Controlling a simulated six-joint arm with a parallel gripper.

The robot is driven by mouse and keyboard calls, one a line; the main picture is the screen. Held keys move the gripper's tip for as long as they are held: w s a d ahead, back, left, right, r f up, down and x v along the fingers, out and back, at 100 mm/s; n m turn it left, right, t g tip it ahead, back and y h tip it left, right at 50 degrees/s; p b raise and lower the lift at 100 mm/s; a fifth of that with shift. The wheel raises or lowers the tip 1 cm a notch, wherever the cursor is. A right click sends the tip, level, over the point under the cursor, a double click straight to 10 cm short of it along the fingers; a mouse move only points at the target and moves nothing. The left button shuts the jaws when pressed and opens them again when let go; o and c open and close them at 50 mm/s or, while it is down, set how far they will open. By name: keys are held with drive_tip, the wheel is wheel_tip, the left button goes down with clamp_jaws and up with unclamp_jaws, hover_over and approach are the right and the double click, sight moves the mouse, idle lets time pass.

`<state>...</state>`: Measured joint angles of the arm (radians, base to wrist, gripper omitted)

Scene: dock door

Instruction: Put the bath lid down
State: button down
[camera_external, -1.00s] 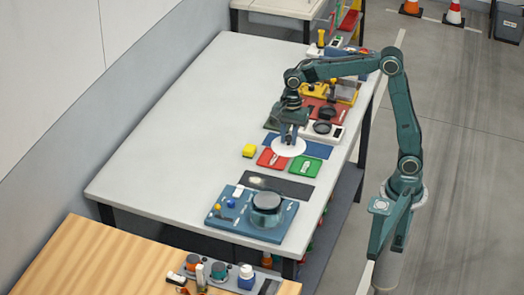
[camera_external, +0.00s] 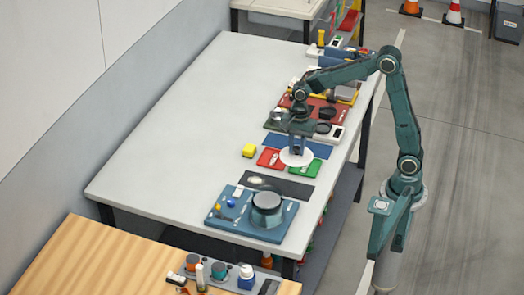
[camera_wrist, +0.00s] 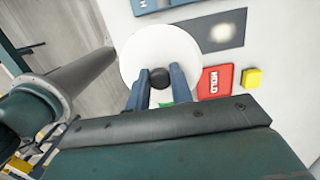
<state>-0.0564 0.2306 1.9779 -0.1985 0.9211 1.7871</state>
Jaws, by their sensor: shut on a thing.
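The bath lid is a white disc (camera_external: 297,160) with a black knob (camera_wrist: 160,77). My gripper (camera_external: 297,147) is shut on the knob, with a blue finger on each side of it in the wrist view (camera_wrist: 160,88). The lid looks flat and covers parts of a red plate (camera_external: 269,158) and a green plate (camera_external: 306,169). I cannot tell how high it is above them. A round dark vessel with a grey top (camera_external: 266,201), perhaps the bath, stands on a blue base (camera_external: 230,228) nearer the camera, apart from the lid.
A dark mat with a pale patch (camera_external: 288,188) lies between the plates and the blue base. A yellow block (camera_external: 249,150) stands left of the red plate. Several trays and tools crowd the far right edge. The left of the grey table (camera_external: 180,140) is clear.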

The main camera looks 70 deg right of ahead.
wheel_tip(320, 180, down, 10)
drive_tip(key=shift+r, duration=0.25)
drive_tip(key=shift+f, duration=2.1)
drive_tip(key=shift+f, duration=0.15)
drive_tip(key=c, duration=1.2)
unclamp_jaws()
drive_tip(key=shift+c, duration=0.2)
drive_tip(key=r, duration=0.4)
drive_tip(key=d+r, duration=0.1)
drive_tip(key=r, duration=0.6)
drive_tip(key=shift+d+r, duration=0.15)
drive_tip(key=shift+r, duration=0.45)
